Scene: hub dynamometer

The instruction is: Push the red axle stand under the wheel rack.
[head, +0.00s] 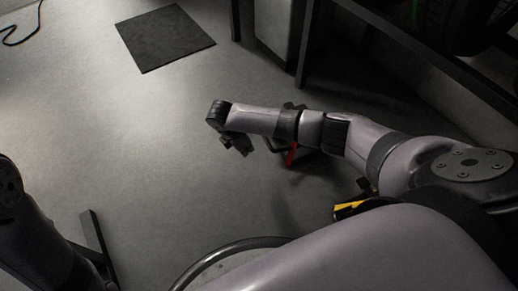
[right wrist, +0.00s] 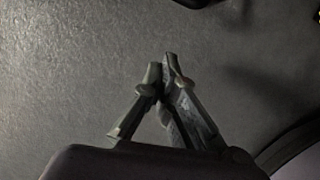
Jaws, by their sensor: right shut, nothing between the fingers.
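The red axle stand (head: 291,155) is on the floor, mostly hidden behind my right forearm; only a red part and some dark parts show. The wheel rack (head: 400,38), a dark frame holding tires, stands at the upper right, with floor visible beneath its lower beam. My right gripper (head: 240,147) points down, to the left of the stand and apart from it in the picture. In the right wrist view its fingers (right wrist: 166,72) are shut and empty above bare floor. My left arm shows at the lower left, but its gripper is not in view.
A black mat (head: 165,38) lies at the upper left, near a black cable (head: 22,38). A yellow and black object (head: 350,208) is partly hidden by my right arm. A curved rim (head: 225,255) shows at the bottom. The floor left of my right gripper is clear.

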